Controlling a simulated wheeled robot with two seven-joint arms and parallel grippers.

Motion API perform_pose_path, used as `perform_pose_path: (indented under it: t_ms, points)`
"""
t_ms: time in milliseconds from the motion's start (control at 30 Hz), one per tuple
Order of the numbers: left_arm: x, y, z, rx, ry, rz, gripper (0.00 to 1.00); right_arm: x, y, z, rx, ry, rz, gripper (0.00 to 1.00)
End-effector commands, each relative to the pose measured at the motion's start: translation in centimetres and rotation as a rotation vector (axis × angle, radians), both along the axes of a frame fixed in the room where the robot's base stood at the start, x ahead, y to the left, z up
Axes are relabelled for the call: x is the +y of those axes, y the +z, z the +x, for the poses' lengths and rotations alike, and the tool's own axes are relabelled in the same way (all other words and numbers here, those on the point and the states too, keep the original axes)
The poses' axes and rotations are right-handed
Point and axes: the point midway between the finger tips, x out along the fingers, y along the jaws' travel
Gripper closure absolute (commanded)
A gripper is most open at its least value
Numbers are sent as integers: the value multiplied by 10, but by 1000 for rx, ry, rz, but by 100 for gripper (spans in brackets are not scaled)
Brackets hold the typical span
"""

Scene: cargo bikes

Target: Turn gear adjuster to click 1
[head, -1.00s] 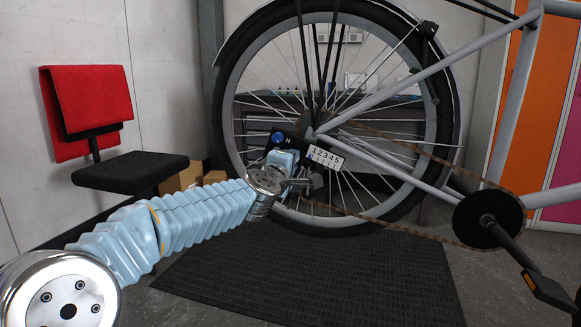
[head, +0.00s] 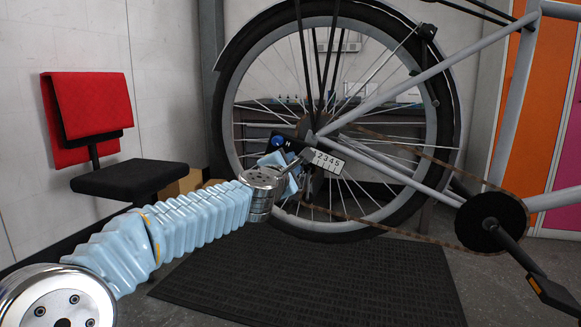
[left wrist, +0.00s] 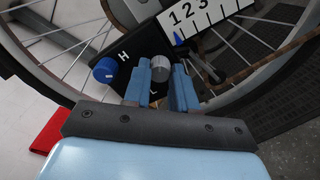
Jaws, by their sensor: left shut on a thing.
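The gear unit is a black box (left wrist: 135,48) at the rear wheel's hub, with letters H and L on it. A blue round knob (left wrist: 105,70) sits beside the H; it also shows in the head view (head: 278,140). A grey knob (left wrist: 162,70) near the L is between the fingers of my left gripper (left wrist: 162,84), which is shut on it. A white number scale (left wrist: 207,17) has a blue pointer (left wrist: 178,38) by the 1. In the head view my left gripper (head: 291,165) covers the scale's 1; 2 to 5 show on the scale (head: 327,162). My right gripper is out of view.
The spoked rear wheel (head: 232,75) stands behind the unit. A rusty chain (head: 440,155) runs right to the black crank disc (head: 487,220). A red and black chair (head: 130,175) is at the left. A dark floor mat (head: 310,280) lies below, clear.

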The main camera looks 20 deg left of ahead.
Motion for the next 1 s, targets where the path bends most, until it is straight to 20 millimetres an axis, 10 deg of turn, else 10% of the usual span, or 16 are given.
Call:
perform_pose_path:
  t_ms: [467, 500, 633, 1000]
  points:
    - [0, -1, 0, 3, 1, -12, 100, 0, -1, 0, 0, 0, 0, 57]
    - [0, -1, 0, 3, 1, -12, 69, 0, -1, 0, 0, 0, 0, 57]
    - [0, -1, 0, 2, 0, -12, 50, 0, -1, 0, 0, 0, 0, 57]
    - [0, 0, -6, 0, 0, -12, 48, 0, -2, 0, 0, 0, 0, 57]
